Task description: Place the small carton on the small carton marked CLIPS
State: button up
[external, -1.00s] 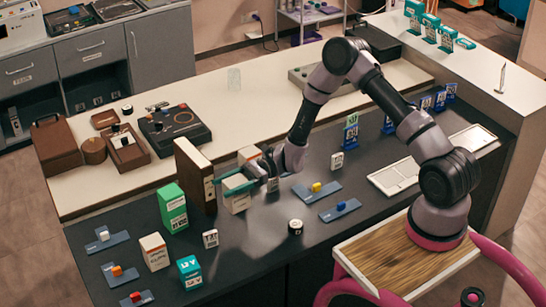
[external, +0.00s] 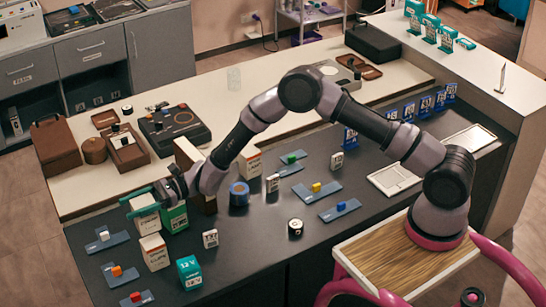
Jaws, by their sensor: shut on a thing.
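My gripper (external: 145,199) is shut on a small white carton (external: 147,221), with its teal fingers across the upper part of the carton. The carton is held roughly upright at the left side of the dark counter.
A teal 12 V carton (external: 189,272) stands in front right. Blue trays with small blocks (external: 121,274) lie to the left. A blue roll (external: 239,194) and white carton (external: 251,162) stand further right.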

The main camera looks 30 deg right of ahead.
aim_at(136, 221)
jog(key=shift+f, duration=2.85)
jog(key=shift+f, duration=0.15)
jog(key=o, duration=1.4)
jog(key=shift+d, duration=0.2)
jog(key=d, duration=1.1)
jog(key=shift+d, duration=0.3)
jog(key=shift+r, duration=0.25)
